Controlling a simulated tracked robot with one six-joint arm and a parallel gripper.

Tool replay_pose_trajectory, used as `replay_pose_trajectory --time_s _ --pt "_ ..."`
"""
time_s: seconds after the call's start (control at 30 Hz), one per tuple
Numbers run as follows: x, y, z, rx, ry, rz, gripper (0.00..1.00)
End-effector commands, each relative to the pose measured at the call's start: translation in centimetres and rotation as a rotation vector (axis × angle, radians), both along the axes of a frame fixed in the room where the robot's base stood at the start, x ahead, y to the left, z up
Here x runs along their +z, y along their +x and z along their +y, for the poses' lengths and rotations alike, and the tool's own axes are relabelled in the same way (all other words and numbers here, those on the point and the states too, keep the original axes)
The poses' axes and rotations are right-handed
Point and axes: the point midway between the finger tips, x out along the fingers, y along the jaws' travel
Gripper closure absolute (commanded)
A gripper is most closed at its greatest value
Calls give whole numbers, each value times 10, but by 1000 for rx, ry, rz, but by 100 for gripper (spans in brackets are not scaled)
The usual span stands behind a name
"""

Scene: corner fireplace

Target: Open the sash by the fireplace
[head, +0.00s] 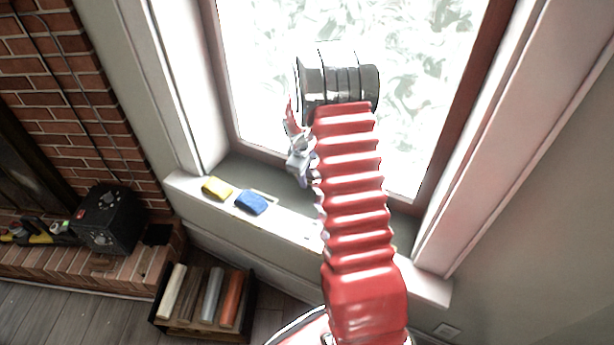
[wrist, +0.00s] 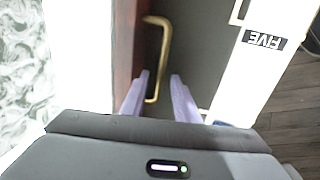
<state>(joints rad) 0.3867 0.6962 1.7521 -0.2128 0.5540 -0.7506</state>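The sash (head: 456,110) is a tall pane in a dark red frame, behind my arm in the head view. Its dark red edge (wrist: 125,45) also shows in the wrist view. A brass bar handle (wrist: 166,48) stands beside that edge. My gripper (wrist: 160,76) has its two pale purple fingers apart, with the lower part of the handle appearing between them. I cannot tell whether either finger touches it. In the head view my gripper (head: 304,172) is low in front of the pane, partly hidden by my red arm, which also hides part of the sash.
A yellow block (head: 217,188) and a blue block (head: 251,202) lie on the white sill (head: 290,221). A label reading FIVE (wrist: 264,40) appears upside down. Left are a black box (head: 108,220) on the brick hearth and a crate (head: 203,331) of coloured rolls on the floor.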

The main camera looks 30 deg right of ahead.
Motion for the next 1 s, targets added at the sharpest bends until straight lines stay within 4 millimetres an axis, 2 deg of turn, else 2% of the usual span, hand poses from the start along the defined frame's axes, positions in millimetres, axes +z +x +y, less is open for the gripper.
replay_pose_trajectory --time_s 0.07,0.47,1.0 --pt "0 0 0 0 0 0 72" --pt "0 0 1 1 0 0 100" --pt "0 0 -1 1 0 2 100"
